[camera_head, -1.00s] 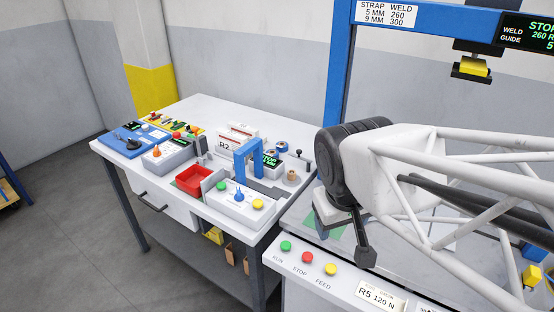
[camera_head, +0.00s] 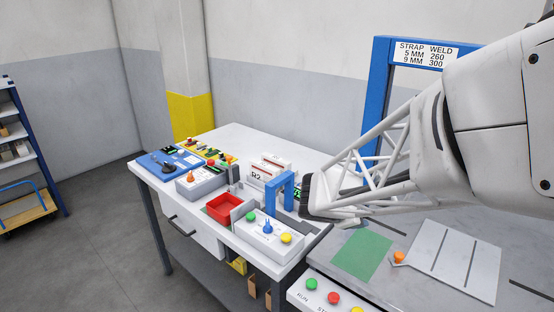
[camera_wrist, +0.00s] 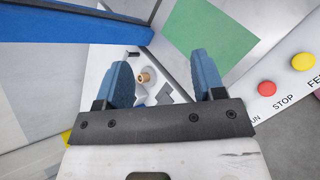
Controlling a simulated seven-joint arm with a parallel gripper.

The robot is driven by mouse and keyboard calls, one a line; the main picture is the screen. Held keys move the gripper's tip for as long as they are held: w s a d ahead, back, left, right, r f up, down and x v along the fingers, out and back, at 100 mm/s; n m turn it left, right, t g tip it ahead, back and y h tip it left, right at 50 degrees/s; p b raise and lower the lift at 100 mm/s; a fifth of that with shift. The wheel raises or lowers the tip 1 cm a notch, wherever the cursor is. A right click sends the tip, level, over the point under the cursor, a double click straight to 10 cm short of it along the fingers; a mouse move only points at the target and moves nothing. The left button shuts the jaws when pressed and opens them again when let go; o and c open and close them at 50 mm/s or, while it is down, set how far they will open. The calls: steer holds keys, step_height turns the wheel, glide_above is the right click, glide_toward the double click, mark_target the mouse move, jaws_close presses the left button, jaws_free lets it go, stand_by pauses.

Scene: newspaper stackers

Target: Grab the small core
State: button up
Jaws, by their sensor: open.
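The small core (camera_wrist: 143,76) is a tan ring-shaped piece with a hole. In the wrist view it stands on a light surface near a grey bracket-like part, beyond my fingertips and closer to the left finger. My gripper (camera_wrist: 162,68) is open, with two blue-padded fingers apart and nothing held between them. The core shows in the gap, and I see no contact.
The white bench (camera_head: 232,140) holds a red bin (camera_head: 224,208), a blue arch (camera_head: 281,190) and a button box (camera_head: 266,236). A tall blue frame (camera_head: 377,95) stands behind my arm. A green patch (camera_head: 362,254) and an orange knob (camera_head: 398,257) are on the machine table.

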steer(key=w+a+f+n+t, duration=0.2)
steer(key=w+f+n, duration=0.2)
steer(key=w+a+f+n+t+y, duration=0.1)
steer(key=w+a+f+n+t, duration=0.1)
steer(key=w+a+f+n, duration=0.1)
steer(key=w+a+f+n+t+y, duration=0.1)
steer(key=w+a+f+n, duration=0.2)
steer(key=w+f+n, duration=0.3)
steer(key=shift+w+n+t, duration=0.4)
steer(key=shift+w+n, duration=0.2)
steer(key=shift+w, duration=0.05)
steer(key=shift+x, duration=3.4)
steer(key=shift+x, duration=2.6)
steer(key=shift+d, duration=0.1)
steer(key=c, duration=1)
